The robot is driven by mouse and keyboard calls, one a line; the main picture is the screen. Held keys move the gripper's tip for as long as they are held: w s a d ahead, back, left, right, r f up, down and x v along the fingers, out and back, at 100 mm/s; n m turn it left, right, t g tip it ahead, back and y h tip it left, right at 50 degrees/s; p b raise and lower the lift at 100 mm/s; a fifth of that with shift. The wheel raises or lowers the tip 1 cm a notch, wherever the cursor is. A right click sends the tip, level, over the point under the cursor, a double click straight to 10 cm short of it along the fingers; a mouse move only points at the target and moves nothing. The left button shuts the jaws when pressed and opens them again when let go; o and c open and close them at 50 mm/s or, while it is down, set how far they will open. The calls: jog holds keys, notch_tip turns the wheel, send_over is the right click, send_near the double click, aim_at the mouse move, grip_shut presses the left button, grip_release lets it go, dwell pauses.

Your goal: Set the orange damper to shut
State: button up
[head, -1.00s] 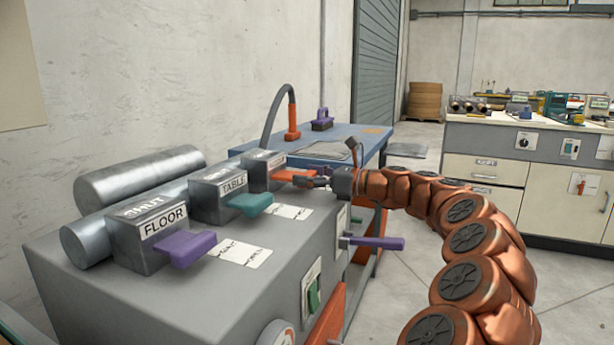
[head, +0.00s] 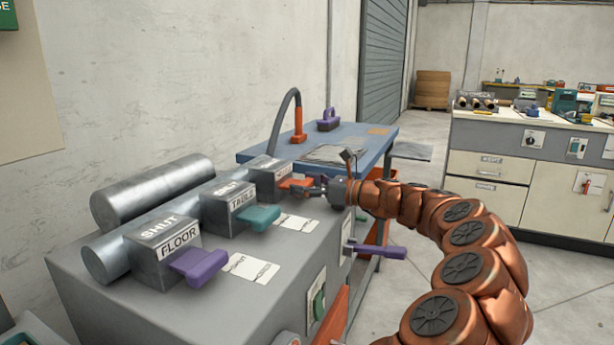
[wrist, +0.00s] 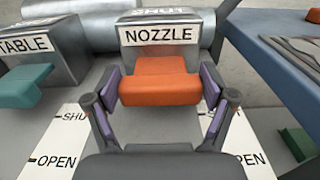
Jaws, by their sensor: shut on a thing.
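The orange damper (head: 295,184) is the farthest of the sliding handles on the grey machine, under the box marked NOZZLE. In the wrist view its orange handle (wrist: 160,88) sits close against the box, on the SHUT side of the white scale plate (wrist: 62,140). The plate's SHUT and OPEN marks show nearer the camera. My gripper (wrist: 160,108) has one finger at each side of the handle and is shut on it. In the head view my gripper (head: 314,189) hides part of the handle.
A purple lever (head: 378,251) juts from the machine's side below my arm. A blue table (head: 260,157) stands just behind the machine.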

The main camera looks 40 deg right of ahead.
jog(key=shift+w+a+r, duration=0.1)
jog(key=o, duration=1.5)
jog(key=shift+w+a, duration=0.1)
jog(key=shift+o, duration=0.2)
jog(key=v, duration=1.2)
